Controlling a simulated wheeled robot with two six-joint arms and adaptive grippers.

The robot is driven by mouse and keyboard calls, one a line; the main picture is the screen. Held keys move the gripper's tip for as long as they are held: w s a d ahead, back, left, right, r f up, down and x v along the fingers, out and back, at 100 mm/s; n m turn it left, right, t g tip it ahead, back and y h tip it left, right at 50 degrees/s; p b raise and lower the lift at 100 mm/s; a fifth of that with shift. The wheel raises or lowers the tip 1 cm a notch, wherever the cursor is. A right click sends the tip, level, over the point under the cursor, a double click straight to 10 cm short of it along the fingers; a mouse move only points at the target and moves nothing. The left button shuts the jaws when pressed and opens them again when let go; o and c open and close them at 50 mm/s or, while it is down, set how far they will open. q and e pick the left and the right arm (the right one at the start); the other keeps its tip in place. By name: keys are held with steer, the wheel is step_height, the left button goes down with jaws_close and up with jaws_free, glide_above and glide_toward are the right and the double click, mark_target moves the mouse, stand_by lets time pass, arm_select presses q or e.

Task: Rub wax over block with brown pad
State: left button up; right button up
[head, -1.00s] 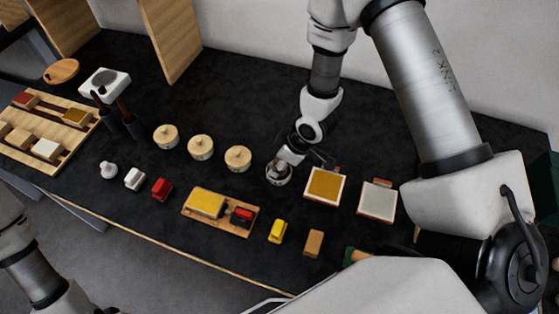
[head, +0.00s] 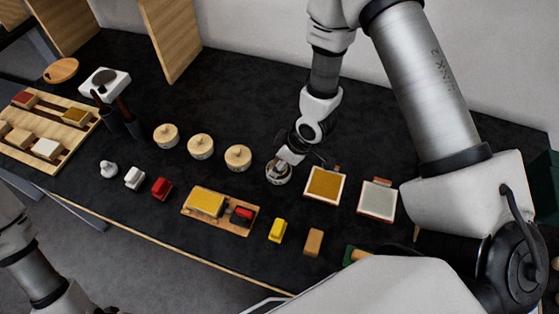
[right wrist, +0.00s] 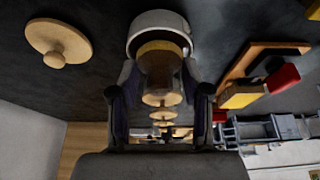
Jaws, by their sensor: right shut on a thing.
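My right gripper (head: 281,165) is over an open white jar (head: 277,175), the rightmost in a row of jars. The yellow-topped block (head: 205,202) lies on a wooden board (head: 225,227) with a red-and-black piece (head: 241,215). My left arm shows at the left, its gripper out of view.
Two framed pads (head: 325,185) are to the right. Small blocks, including a yellow one (head: 278,230) and a tan one (head: 313,242), line the front.

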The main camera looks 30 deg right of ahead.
steer(key=shift+s, duration=0.1)
step_height(320, 180, up, 7)
steer(key=p, duration=0.6)
stand_by(0.4)
steer(key=shift+f, duration=0.1)
